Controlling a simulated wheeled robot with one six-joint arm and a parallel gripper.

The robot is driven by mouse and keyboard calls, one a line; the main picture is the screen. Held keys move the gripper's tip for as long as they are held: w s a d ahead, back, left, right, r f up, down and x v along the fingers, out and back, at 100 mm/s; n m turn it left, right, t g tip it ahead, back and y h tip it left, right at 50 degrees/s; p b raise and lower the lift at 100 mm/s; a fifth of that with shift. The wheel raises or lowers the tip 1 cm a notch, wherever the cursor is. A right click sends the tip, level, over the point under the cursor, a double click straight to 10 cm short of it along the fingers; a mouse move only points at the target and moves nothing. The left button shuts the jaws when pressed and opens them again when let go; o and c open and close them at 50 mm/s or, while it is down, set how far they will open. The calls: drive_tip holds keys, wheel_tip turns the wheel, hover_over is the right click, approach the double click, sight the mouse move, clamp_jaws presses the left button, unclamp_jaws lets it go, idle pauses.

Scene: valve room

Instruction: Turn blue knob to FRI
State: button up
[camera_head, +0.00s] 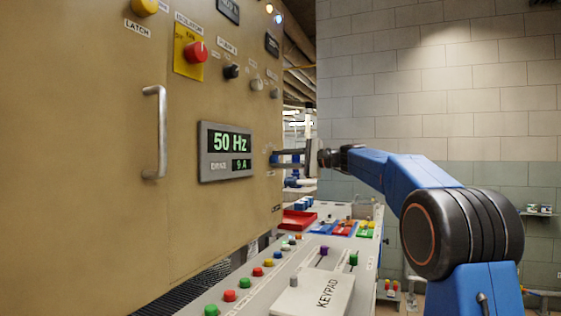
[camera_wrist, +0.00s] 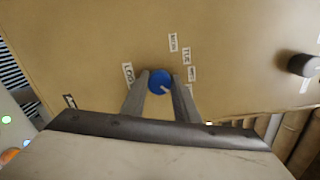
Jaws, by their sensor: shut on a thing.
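The blue knob (camera_wrist: 157,78) sits on the tan panel, between the two finger ends of my gripper (camera_wrist: 161,80) in the wrist view. My gripper is shut on the knob, one finger on each side. A pale pointer mark on the knob points to the lower right. Small white labels arc around its upper right, reading roughly MON, TUE and WED. A further label beside the right finger is partly hidden, and I cannot read FRI.
A dark knob (camera_wrist: 302,65) stands out to the right in the wrist view. The head view shows a 50 Hz display (camera_head: 226,151), a metal handle (camera_head: 157,132) and a red button (camera_head: 196,52) on the panel.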

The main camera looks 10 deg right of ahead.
drive_tip(key=shift+m, duration=1.5)
drive_tip(key=o, duration=1.1)
drive_tip(key=shift+w+d, duration=0.1)
drive_tip(key=v, duration=1.7)
drive_tip(key=shift+d, duration=0.15)
